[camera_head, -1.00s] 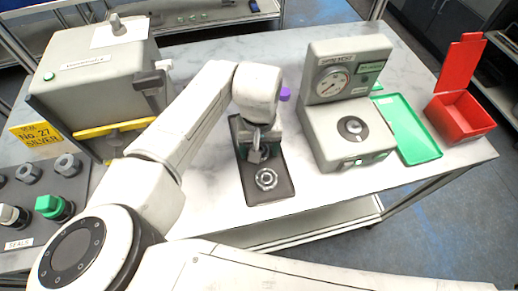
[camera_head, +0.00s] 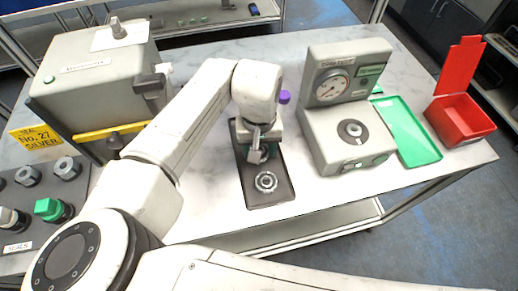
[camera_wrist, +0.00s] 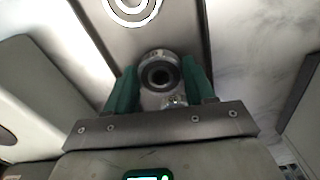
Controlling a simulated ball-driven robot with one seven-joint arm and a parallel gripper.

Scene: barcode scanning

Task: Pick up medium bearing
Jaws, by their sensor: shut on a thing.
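My gripper (camera_head: 258,154) points down over the dark tray (camera_head: 284,194) on the table. In the wrist view, the green fingers of my gripper (camera_wrist: 160,82) are shut on the medium bearing (camera_wrist: 160,57), a metal ring with a dark bore, one finger on each side. Whether it is clear of the tray cannot be told. A larger bearing (camera_head: 266,181) lies flat on the tray's near end, apart from the fingers. It is partly cut off at the top of the wrist view (camera_wrist: 133,8). A small shiny piece (camera_wrist: 174,102) shows between the fingers, nearer the palm.
A grey gauge machine (camera_head: 331,116) stands right of the tray, with a green tray (camera_head: 416,143) and an open red box (camera_head: 461,120) beyond. A grey machine with a yellow bar (camera_head: 97,88) stands left. A seals rack (camera_head: 43,207) is at the near left. Bare table lies around the dark tray.

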